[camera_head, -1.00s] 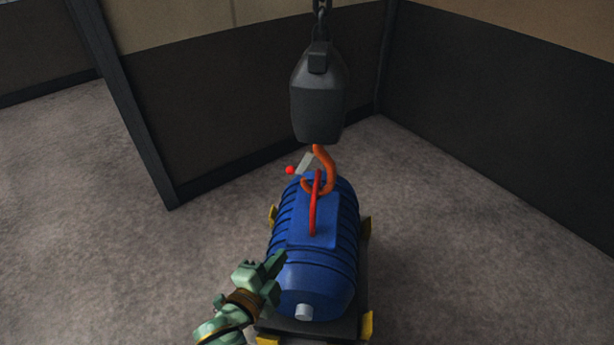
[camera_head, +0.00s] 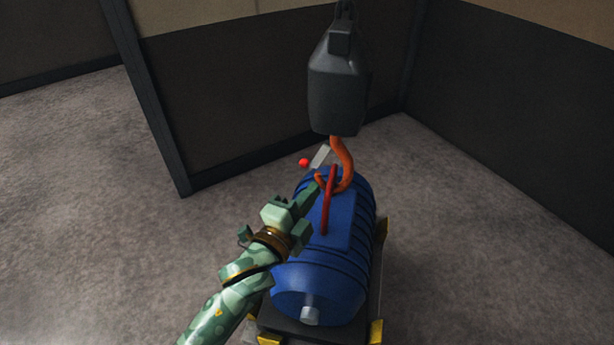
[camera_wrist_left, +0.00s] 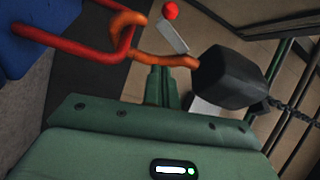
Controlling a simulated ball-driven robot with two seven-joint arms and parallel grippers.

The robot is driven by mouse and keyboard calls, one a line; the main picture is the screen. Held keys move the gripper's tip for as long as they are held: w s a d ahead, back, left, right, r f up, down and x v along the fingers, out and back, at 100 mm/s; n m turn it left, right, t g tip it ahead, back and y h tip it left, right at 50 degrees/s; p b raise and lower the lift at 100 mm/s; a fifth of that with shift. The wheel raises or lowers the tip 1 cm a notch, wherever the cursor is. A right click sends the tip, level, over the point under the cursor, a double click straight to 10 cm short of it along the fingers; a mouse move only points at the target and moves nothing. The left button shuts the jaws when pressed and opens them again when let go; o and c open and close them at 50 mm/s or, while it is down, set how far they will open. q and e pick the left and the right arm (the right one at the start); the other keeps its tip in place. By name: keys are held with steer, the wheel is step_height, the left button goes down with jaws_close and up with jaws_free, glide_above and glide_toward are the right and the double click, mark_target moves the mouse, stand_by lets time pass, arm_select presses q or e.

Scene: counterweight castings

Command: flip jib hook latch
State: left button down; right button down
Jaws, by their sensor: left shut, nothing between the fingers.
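The orange jib hook (camera_head: 345,163) hangs under a dark grey hook block (camera_head: 338,85). Its bend passes through the red lifting loop (camera_head: 328,205) on top of the blue ribbed casting (camera_head: 322,255). The latch, a pale grey plate (camera_head: 321,156) with a red ball (camera_head: 304,162) near its end, sticks out up and left of the hook. My left gripper (camera_head: 314,190) is shut and empty, just left of the hook's tip and below the latch. In the left wrist view, the hook (camera_wrist_left: 150,52), the latch plate (camera_wrist_left: 172,36) and the red ball (camera_wrist_left: 170,11) lie beyond the fingers. My right gripper is not in view.
The casting rests on a dark pallet (camera_head: 345,335) with yellow corner brackets (camera_head: 376,331). Dark partition walls (camera_head: 250,90) stand behind and to the right. The grey floor (camera_head: 480,240) to the right is clear.

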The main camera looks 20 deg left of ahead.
mark_target(315, 164)
arm_select(q)
steer(key=w+a, duration=0.1)
steer(key=w, duration=0.1)
steer(key=w+b, duration=0.1)
steer(key=w+a+b, duration=0.1)
steer(key=w, duration=0.1)
steer(key=shift+w+a+f, duration=0.25)
steer(key=shift+w+a, duration=0.1)
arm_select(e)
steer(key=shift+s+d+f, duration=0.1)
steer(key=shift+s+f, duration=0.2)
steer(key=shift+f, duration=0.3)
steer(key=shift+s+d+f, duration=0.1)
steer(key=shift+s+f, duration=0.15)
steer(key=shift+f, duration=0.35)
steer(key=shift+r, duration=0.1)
